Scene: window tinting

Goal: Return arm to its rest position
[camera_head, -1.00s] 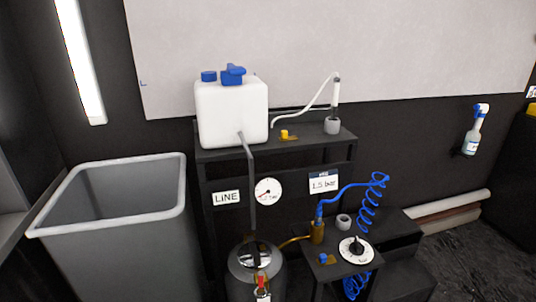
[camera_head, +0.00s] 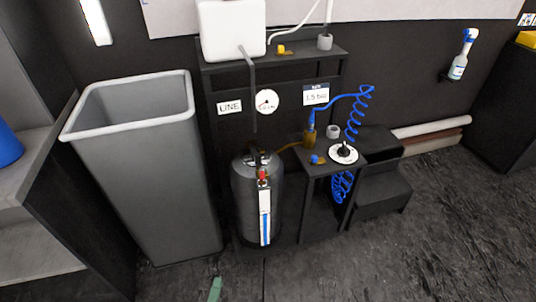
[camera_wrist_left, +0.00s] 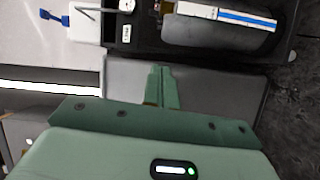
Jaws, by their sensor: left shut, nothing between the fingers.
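My left gripper (camera_wrist_left: 158,84) shows in the left wrist view as two green fingers pressed together with nothing between them. In the head view only the green tip of my left gripper (camera_head: 215,289) shows at the bottom edge, in front of the grey bin (camera_head: 155,190). In the wrist view the grey bin (camera_wrist_left: 225,90) lies behind the fingers, with no contact visible. My right gripper is in neither view.
A dark tank (camera_head: 245,200) stands right of the bin beside a black stand (camera_head: 225,85) with a white canister (camera_head: 231,30). A shelf (camera_head: 45,195) is at left. Floor at lower right is clear.

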